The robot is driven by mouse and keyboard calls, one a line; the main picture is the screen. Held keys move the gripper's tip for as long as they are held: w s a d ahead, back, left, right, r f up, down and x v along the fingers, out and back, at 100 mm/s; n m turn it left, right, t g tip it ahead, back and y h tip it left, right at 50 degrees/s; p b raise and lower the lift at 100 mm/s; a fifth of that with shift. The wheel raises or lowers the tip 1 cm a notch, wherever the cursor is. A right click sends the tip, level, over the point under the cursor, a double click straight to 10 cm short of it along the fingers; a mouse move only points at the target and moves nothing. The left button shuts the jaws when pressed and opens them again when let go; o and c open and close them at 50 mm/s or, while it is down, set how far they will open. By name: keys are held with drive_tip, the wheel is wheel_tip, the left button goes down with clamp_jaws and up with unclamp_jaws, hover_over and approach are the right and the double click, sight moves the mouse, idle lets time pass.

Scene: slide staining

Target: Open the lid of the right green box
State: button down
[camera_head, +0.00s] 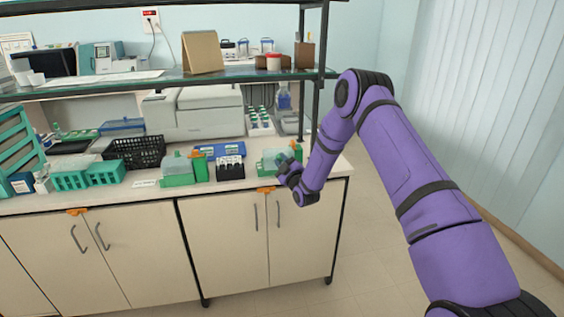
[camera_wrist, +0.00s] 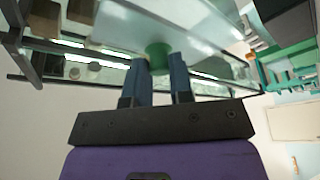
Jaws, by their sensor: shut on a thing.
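The right green box (camera_head: 264,166) stands near the right end of the counter, partly hidden by my gripper (camera_head: 284,162), which reaches it from the right. In the wrist view my gripper (camera_wrist: 160,64) has its two blue-grey fingers on either side of a green knob (camera_wrist: 158,50). It is shut on this knob. A pale see-through lid (camera_wrist: 185,22) extends from the knob. I cannot tell from the head view how far the lid is tilted. The left green box (camera_head: 178,172) stands farther left, with a see-through cover.
A black rack (camera_head: 230,170) and a blue box (camera_head: 220,150) stand between the two green boxes. A rack of white-and-green bottles (camera_head: 260,122) is behind. A glass shelf (camera_head: 230,76) and its dark post (camera_head: 318,75) are close above and right.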

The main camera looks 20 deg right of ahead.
drive_tip(key=c, duration=1)
unclamp_jaws()
drive_tip(key=v, duration=1.1)
drive_tip(key=shift+w+d, duration=0.1)
drive_tip(key=shift+w, duration=0.05)
